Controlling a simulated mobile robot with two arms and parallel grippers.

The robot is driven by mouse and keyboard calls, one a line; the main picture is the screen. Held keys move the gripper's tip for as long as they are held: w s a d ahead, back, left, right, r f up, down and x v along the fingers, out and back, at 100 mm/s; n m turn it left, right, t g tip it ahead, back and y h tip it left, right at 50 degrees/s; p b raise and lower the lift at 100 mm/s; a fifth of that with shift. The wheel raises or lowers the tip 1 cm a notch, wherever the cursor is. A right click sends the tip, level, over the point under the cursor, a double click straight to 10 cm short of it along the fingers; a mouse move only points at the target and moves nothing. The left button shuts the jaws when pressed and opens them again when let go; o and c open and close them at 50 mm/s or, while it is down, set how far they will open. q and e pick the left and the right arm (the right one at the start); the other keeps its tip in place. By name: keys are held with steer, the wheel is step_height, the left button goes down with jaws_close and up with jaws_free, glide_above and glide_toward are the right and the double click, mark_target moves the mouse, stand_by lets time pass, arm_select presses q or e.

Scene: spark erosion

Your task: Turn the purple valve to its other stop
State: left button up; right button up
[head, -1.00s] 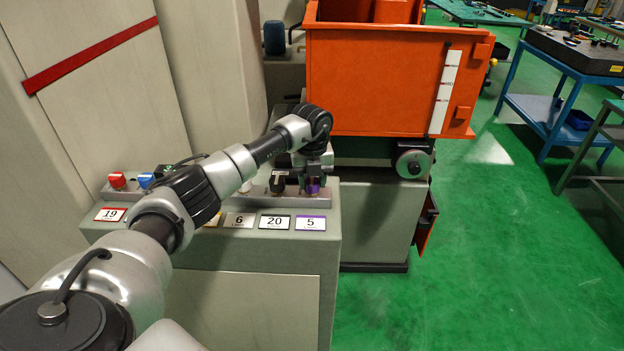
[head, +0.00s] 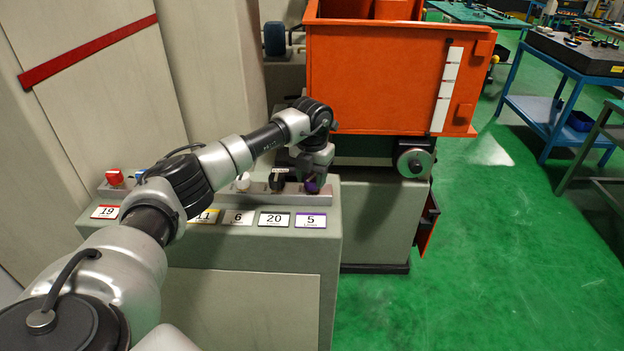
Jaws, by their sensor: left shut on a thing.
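The purple valve (head: 312,187) stands at the right end of the row of valves, above the label with the number 5 (head: 311,220). My left gripper (head: 313,178) comes down on it from above and is shut on it. The gripper and wrist hide the upper part of the valve, so I cannot read its exact angle. My right gripper is not in view.
A black valve (head: 277,181) and a white valve (head: 243,182) stand close to the left of the purple one. A red valve (head: 114,177) is at the far left. An orange tank (head: 385,80) rises close behind. Green floor (head: 480,250) is free at right.

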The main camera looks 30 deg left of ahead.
mark_target(312, 177)
arm_select(q)
steer(key=m+b, duration=0.1)
steer(key=m, duration=0.5)
steer(key=m+b, duration=0.1)
steer(key=m, duration=0.4)
steer(key=shift+a+r+m, duration=0.1)
steer(key=shift+m, duration=0.3)
stand_by(0.3)
steer(key=o, duration=0.9)
steer(key=shift+o, duration=0.2)
step_height(312, 177, up, 11)
steer(key=b, duration=0.2)
steer(key=shift+f, duration=0.25)
